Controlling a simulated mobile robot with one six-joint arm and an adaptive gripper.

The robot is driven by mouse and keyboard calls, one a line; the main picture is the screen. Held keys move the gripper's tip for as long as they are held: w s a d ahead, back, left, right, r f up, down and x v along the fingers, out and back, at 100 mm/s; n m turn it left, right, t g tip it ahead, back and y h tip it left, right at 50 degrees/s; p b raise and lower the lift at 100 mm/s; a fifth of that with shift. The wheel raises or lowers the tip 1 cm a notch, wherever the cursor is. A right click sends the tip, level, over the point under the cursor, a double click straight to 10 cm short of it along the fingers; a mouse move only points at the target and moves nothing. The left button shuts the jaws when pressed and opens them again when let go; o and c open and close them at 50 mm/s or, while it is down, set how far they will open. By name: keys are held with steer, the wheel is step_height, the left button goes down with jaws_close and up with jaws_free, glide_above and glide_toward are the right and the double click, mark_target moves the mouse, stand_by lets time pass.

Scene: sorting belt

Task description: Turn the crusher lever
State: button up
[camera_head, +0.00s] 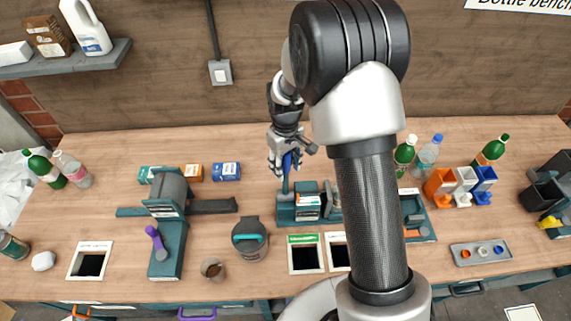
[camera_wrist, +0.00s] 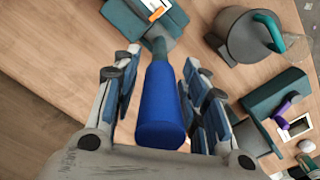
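The crusher lever has a blue handle (camera_head: 292,160) on a teal shaft, rising from the teal crusher base (camera_head: 285,213) near the middle of the bench. In the wrist view the blue handle (camera_wrist: 161,105) stands between the two fingers of my gripper (camera_wrist: 163,60), its end toward the camera. The fingers are apart, with narrow gaps showing on both sides of the handle. In the head view my gripper (camera_head: 284,150) is at the top of the lever and partly hides it. My arm covers the area right of the crusher.
Left of the crusher stand a grey lidded container (camera_head: 249,240) and a teal press with a purple handle (camera_head: 155,238). Bottles (camera_head: 427,155) stand at the right.

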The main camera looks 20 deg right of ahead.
jaws_close()
stand_by(0.3)
steer(key=shift+f+b, duration=0.1)
steer(key=shift+b, duration=0.25)
